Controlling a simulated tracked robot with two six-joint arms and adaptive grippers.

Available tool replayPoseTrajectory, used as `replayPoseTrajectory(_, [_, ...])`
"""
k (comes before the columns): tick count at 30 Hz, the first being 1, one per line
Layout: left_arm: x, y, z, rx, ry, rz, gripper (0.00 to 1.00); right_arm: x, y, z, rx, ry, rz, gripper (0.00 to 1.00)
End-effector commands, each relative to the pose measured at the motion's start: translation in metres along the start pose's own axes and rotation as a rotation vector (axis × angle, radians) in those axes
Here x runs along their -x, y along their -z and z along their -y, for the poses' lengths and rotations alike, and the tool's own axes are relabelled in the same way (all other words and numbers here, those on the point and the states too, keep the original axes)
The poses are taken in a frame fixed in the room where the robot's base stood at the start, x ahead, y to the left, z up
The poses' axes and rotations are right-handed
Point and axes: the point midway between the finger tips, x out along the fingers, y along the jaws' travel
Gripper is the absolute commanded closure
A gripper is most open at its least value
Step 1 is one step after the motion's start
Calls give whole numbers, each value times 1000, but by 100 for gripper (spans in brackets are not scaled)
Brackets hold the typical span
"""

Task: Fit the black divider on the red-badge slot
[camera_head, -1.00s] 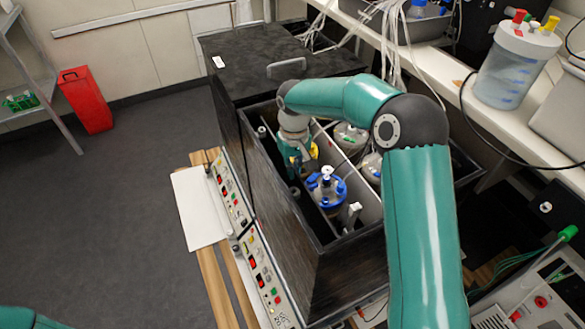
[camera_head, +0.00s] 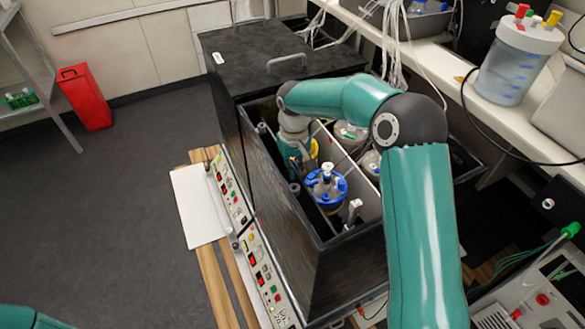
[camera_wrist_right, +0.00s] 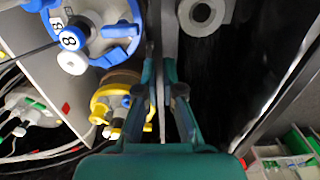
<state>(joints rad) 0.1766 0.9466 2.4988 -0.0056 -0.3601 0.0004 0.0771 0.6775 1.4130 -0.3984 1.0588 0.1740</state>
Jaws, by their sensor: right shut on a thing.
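My right gripper (camera_head: 298,158) reaches down into the open dark box (camera_head: 318,255); its tips are hidden there in the head view. In the right wrist view, its teal fingers (camera_wrist_right: 163,85) are shut on a thin plate seen edge-on, which seems to be the black divider (camera_wrist_right: 167,30). The plate stands between a blue-capped vessel (camera_wrist_right: 97,25) and the dark inner wall (camera_wrist_right: 262,75). Whether its lower edge is seated cannot be told. A small red mark, perhaps the red badge (camera_wrist_right: 66,108), shows on a pale partition. My left gripper is out of view.
The blue-capped vessel (camera_head: 326,186) and a yellow-capped vessel (camera_wrist_right: 117,105) stand close to the gripper. A pale partition (camera_head: 362,190) separates them from more vessels (camera_head: 350,135). Control panels (camera_head: 262,270) line the box's front. A closed dark lid (camera_head: 255,55) lies behind.

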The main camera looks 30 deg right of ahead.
Motion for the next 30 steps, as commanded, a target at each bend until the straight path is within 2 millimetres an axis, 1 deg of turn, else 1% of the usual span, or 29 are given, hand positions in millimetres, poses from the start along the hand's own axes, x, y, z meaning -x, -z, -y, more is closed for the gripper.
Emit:
replayPoseTrajectory(4, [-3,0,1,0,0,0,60,-4,0,0,0,0,0,100])
replayPoseTrajectory(17, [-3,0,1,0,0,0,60,-5,0,0,0,0,0,100])
replayPoseTrajectory(30, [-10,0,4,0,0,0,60,-17,0,0,0,0,0,100])
